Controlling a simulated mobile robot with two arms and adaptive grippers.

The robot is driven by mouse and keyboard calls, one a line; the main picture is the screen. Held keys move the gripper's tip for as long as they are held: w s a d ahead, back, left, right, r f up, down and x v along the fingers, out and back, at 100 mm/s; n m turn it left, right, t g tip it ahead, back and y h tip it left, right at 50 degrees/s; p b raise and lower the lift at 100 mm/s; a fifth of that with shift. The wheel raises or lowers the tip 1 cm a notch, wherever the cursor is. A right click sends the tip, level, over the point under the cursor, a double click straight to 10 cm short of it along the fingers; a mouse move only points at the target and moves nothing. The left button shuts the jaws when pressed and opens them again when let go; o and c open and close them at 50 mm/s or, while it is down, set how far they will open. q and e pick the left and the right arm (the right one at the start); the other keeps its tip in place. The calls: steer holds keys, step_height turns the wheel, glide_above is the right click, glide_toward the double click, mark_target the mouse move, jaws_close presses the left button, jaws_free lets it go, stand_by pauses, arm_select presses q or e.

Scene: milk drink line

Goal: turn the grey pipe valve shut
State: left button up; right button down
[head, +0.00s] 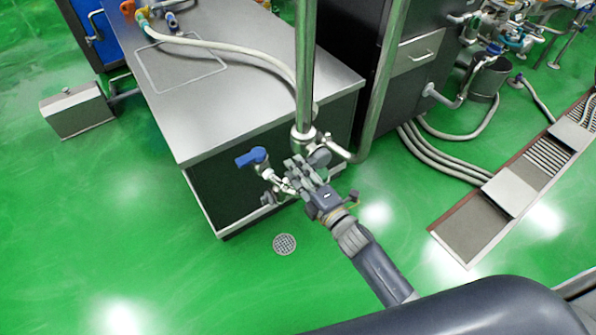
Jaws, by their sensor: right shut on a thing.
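The grey pipe valve (281,186) is at the front right corner of the steel-topped cabinet, low on the pipework beside the upright pipe. My right gripper (295,174) reaches in from the lower right and is shut on the valve at its fingertips. The fingers hide much of the valve, so I cannot tell how far its handle is turned. My left gripper is not in view.
A blue-handled valve (252,157) sits just left of my right gripper. A tall steel pipe (305,65) rises behind the gripper. The steel-topped cabinet (215,110) stands on the left. A floor drain (284,244) lies below, with clear green floor around it.

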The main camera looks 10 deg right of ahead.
steer(key=shift+f, duration=0.1)
stand_by(0.3)
steer(key=c, duration=1.2)
jaws_free()
steer(key=shift+o, duration=0.2)
steer(key=v, duration=1.2)
